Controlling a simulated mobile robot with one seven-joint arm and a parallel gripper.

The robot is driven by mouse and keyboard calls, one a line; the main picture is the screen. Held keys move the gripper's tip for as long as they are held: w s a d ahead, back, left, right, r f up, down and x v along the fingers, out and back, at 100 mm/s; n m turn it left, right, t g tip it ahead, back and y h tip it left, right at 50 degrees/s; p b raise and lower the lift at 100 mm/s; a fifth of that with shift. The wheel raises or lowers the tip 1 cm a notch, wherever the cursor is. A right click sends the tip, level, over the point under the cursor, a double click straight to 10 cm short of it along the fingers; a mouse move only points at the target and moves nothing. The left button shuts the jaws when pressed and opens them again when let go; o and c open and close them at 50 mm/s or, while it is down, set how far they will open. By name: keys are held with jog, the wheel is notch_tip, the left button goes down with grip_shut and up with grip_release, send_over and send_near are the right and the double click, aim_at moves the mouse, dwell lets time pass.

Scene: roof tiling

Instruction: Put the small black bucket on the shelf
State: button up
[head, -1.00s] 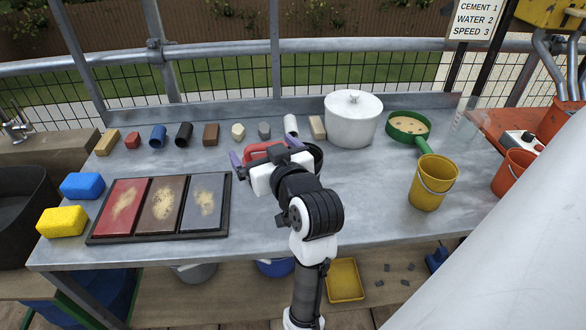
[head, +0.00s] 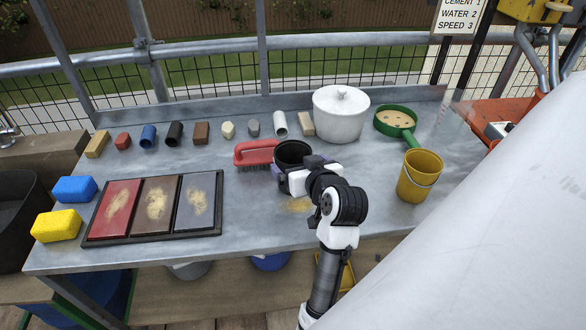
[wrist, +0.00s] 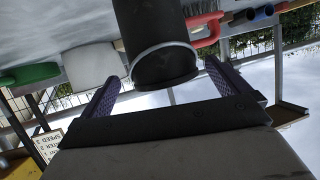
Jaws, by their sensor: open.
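The small black bucket (head: 292,153) stands on the metal worktop, just right of the red-handled brush. My gripper (head: 295,174) is at its near side, with the purple-grey fingers pointing at it. In the wrist view the bucket (wrist: 163,50) appears upside down between the two open fingers (wrist: 162,88), its body a little beyond the tips. I cannot tell whether either finger touches it. The shelf (head: 190,295) under the worktop is partly visible, with buckets on it.
A red brush (head: 255,152) sits close left of the bucket. A white lidded pot (head: 340,115) and green sieve (head: 396,123) stand behind to the right. A yellow bucket (head: 419,176) is at right. Three colour panels in a black tray (head: 157,238) lie at left.

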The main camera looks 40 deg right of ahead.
aim_at(287, 152)
jog(key=p+x, duration=0.1)
jog(key=x, duration=0.4)
jog(key=shift+w+a+r+p, duration=0.1)
jog(key=shift+w+p, duration=0.05)
jog(key=shift+p, duration=0.2)
jog(key=shift+c, duration=0.3)
jog(key=c, duration=0.9)
jog(key=shift+r, duration=0.15)
